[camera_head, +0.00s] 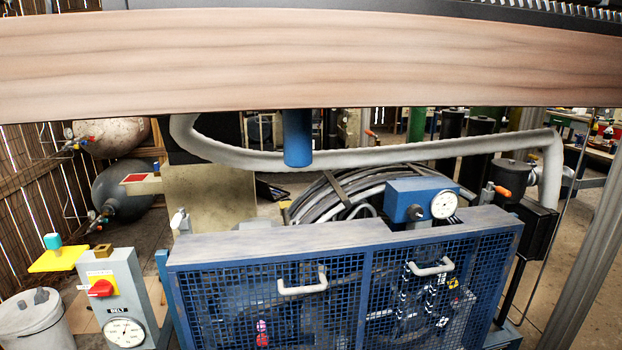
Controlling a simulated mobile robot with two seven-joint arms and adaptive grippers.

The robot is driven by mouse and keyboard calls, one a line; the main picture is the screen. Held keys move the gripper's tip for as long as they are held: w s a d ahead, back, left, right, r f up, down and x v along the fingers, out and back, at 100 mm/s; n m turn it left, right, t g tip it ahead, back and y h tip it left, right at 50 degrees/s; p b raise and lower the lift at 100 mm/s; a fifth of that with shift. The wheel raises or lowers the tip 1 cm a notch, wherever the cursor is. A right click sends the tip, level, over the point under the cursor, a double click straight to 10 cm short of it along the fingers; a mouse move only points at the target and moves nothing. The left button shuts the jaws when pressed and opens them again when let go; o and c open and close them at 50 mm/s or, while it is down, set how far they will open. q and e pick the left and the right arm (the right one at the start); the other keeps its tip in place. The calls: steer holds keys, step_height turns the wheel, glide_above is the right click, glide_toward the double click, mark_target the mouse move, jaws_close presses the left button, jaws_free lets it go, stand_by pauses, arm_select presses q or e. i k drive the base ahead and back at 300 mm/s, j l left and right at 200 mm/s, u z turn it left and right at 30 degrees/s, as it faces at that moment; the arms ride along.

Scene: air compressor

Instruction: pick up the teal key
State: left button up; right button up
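A small teal block-shaped piece (53,242) shows at the left, standing on a flat yellow plate (57,260). It is the only teal thing I can make out, and it is too small to tell for certain that it is the key. The yellow plate is just left of a grey control box (122,280) with a red knob (101,288), a brass-coloured piece on top and a dial marked BELT. Neither of my grippers is in view.
A blue compressor cage (340,290) with two white handles fills the middle front. A wooden beam (310,62) crosses the top. A white bucket (36,320) stands at the lower left. Tanks (125,188) stand behind. Open floor shows at the right.

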mark_target(52, 241)
steer(key=u, duration=1.55)
